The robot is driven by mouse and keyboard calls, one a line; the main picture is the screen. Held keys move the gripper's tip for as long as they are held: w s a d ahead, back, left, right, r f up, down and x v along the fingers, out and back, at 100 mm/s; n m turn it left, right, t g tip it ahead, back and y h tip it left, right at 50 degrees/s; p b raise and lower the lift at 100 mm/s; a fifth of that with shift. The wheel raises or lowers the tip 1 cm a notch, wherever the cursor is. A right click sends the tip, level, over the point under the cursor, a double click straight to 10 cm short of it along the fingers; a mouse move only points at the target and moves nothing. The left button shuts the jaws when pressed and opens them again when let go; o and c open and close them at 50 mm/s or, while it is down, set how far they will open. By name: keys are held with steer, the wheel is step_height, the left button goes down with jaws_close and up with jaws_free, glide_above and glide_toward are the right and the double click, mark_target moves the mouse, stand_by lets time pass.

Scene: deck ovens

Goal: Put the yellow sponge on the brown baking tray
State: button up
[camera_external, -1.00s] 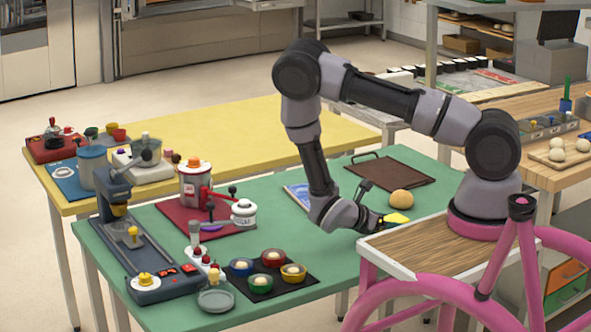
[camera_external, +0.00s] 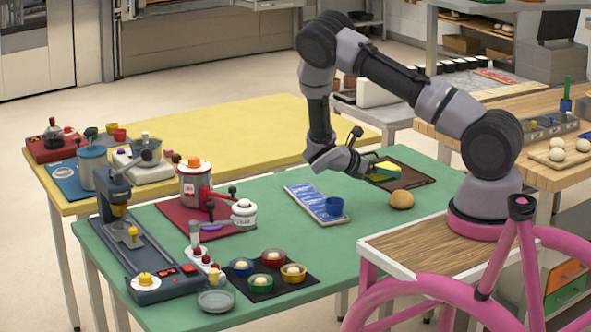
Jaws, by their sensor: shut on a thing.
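My gripper (camera_external: 371,168) is shut on the yellow sponge (camera_external: 387,167), which has a dark green underside. The sponge is in front of or over the left part of the brown baking tray (camera_external: 418,180) on the green table. From this angle I cannot tell whether the sponge touches the tray. My gripper and the sponge hide the tray's left part.
A round bread bun (camera_external: 401,199) sits on the green table (camera_external: 250,200) just in front of the tray. Several colored bowls on a dark mat (camera_external: 292,288) are nearer the front.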

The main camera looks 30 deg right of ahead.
steer(key=w+d+r, duration=0.2)
steer(key=w+d, duration=0.9)
steer(key=d, duration=0.3)
steer(key=f, duration=0.5)
steer(key=shift+s+d+f, duration=0.1)
steer(key=shift+d, duration=0.1)
steer(key=shift+f, duration=2.2)
steer(key=shift+f, duration=0.1)
steer(key=o, duration=1.2)
steer(key=shift+o, duration=0.2)
